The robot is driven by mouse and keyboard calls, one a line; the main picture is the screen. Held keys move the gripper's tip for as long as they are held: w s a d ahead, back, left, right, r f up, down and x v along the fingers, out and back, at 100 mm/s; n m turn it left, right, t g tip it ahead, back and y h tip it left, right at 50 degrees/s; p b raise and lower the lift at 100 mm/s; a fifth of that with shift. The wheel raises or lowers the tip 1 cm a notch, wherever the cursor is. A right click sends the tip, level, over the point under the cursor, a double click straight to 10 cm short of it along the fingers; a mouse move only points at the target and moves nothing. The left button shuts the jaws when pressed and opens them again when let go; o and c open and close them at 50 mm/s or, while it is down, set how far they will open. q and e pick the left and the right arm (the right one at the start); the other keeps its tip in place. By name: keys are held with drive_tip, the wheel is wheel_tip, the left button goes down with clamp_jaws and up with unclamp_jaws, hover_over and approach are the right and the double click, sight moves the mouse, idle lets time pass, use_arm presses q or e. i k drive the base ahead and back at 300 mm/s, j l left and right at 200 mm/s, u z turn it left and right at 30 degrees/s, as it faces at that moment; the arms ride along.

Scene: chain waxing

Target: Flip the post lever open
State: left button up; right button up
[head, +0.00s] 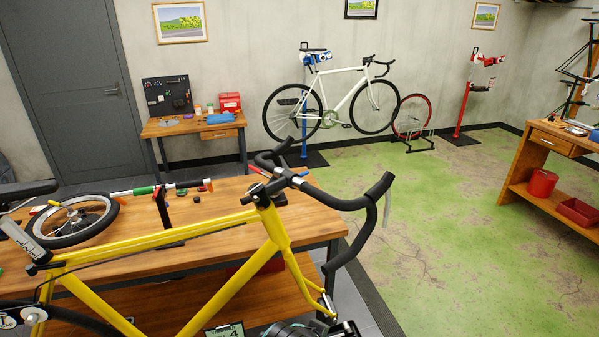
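I cannot make out a post lever for certain in the head view. A red repair stand (463,106) stands empty at the back right, with a red and white clamp head (487,61) at its top. A blue repair stand (304,130) stands at the back wall, with a blue and white clamp head (316,58) near the white bike (346,93). Levers on either stand are too small to tell. Neither gripper's fingers show. A dark rounded mechanical part (305,330) shows at the bottom edge; I cannot tell whether it is mine.
A yellow bike frame (165,239) with black drop handlebars (368,225) fills the near foreground. Behind it is a wooden workbench (229,200) with a wheel (75,220). Another bench (551,160) stands at the right. The green floor (455,230) between is clear.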

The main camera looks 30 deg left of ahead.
sight(32, 271)
drive_tip(key=u, duration=2.6)
